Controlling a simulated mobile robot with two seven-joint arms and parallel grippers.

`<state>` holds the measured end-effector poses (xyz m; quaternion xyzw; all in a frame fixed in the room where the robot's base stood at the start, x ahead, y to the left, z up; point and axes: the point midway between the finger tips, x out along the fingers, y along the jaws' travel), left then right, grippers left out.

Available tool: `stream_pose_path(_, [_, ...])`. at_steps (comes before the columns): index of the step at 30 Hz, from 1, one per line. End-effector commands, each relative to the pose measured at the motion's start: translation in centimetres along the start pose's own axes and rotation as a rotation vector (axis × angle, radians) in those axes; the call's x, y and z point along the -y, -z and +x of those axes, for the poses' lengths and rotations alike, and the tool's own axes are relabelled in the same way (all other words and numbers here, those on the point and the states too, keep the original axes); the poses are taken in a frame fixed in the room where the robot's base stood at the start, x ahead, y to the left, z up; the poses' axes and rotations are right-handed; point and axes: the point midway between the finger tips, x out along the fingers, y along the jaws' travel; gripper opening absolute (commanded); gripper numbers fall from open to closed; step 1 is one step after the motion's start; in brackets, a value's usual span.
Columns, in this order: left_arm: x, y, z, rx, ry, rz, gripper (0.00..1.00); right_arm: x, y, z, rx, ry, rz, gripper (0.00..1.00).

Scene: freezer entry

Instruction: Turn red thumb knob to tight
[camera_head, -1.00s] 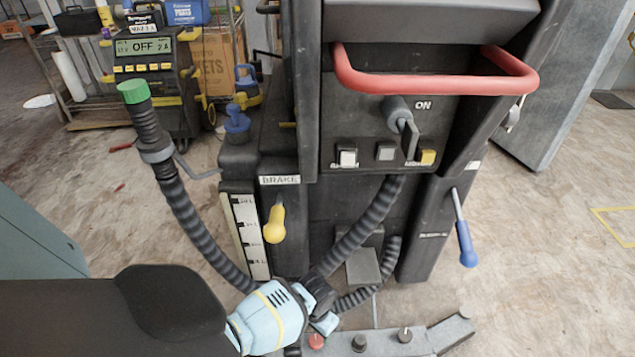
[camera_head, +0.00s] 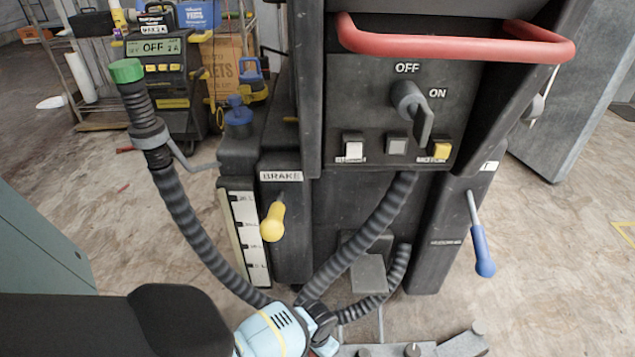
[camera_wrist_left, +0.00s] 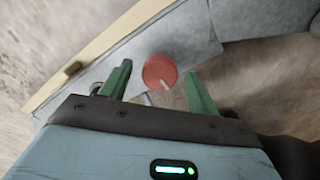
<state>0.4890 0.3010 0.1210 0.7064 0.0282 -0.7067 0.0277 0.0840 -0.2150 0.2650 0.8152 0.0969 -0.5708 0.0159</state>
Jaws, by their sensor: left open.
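The red thumb knob (camera_wrist_left: 160,72) is a round disc with a pale mark toward its lower right, on a grey bar (camera_wrist_left: 185,38) in the left wrist view. My left gripper (camera_wrist_left: 156,69) is open, with one green finger on each side of the knob. Gaps show between knob and fingers in the picture; I cannot tell how deep the fingers reach. In the head view my left gripper (camera_head: 322,340) is low in the middle, and its fingertips and most of the knob are hidden or out of frame. My right gripper is not in view.
A dark machine has a red handle (camera_head: 455,45), an OFF/ON switch (camera_head: 411,103), a yellow BRAKE knob (camera_head: 273,222) and a blue-handled lever (camera_head: 482,250). Ribbed hoses (camera_head: 375,230) run close to my left gripper.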

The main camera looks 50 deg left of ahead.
Motion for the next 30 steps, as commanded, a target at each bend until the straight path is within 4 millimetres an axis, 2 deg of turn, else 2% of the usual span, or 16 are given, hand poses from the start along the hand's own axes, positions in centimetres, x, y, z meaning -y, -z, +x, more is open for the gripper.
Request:
stream_pose_path(3, [-0.02,0.03,-0.08,-0.001,0.000,0.000,0.59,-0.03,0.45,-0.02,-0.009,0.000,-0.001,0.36])
stream_pose_path(13, [-0.01,0.02,-0.07,-0.001,0.000,0.000,0.17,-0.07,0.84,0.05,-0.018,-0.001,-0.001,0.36])
stream_pose_path(23, [0.00,0.03,-0.11,-0.001,0.000,0.050,0.17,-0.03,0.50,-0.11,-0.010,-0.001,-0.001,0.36])
stream_pose_path(30, [0.03,0.04,-0.16,0.000,0.001,0.201,0.17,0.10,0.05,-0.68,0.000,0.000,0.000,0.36])
